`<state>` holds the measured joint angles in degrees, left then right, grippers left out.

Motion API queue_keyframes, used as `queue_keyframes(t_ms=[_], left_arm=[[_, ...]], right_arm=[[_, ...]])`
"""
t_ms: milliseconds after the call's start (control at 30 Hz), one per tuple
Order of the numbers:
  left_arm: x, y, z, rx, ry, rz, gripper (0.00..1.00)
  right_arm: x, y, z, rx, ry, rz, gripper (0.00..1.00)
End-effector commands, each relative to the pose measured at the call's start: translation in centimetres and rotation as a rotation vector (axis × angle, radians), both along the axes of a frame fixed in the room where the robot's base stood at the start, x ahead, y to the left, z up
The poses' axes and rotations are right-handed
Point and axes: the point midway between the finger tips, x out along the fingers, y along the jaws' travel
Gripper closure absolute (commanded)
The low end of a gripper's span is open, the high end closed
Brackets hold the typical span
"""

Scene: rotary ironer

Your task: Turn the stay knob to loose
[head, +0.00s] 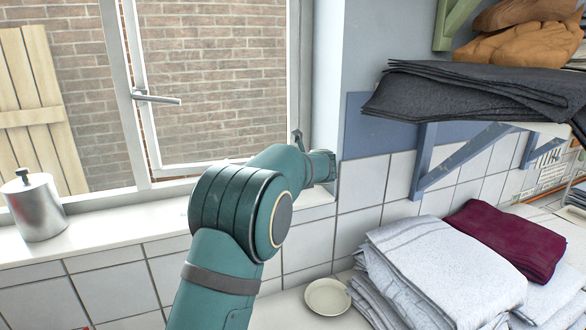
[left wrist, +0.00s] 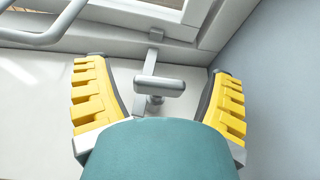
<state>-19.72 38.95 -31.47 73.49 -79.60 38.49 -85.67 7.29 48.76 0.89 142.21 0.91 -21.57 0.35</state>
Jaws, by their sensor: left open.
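The stay knob (left wrist: 158,86) is a grey bar-shaped handle on a short round stem, low by the window frame. In the left wrist view it lies between the two yellow fingers of my left gripper (left wrist: 158,70), which is open. There is a visible gap on either side of the knob, and neither finger touches it. In the head view my teal left arm reaches to the lower right corner of the window (head: 220,80) and hides the knob and most of the gripper. My right gripper is in neither view.
A metal canister (head: 36,208) stands on the sill at left. A window handle (head: 157,98) sticks out from the frame. At right are folded white linens (head: 440,265), a maroon cloth (head: 508,240) and a shelf with dark cloth (head: 470,90). A small dish (head: 327,297) lies below.

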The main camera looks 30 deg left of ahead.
Motion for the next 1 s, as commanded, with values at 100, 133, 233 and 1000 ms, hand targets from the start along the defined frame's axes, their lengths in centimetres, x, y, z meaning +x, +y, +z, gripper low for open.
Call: queue_keyframes(t_ms=[100, 133, 233, 1000], left_arm=[[-0.2, -0.3, 0.2, 0.000, 0.000, -0.001, 0.17], [-0.3, -0.5, 0.3, -0.001, -0.001, -0.002, 0.17], [-1.1, -1.4, 0.8, 0.000, 0.000, -0.004, 0.17], [-7.7, -8.1, 4.6, 0.000, 0.000, 0.000, 0.17]], right_arm=[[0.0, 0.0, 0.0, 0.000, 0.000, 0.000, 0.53], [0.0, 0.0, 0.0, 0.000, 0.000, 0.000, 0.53], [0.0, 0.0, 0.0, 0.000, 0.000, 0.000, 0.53], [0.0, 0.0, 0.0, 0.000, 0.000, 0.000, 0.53]])
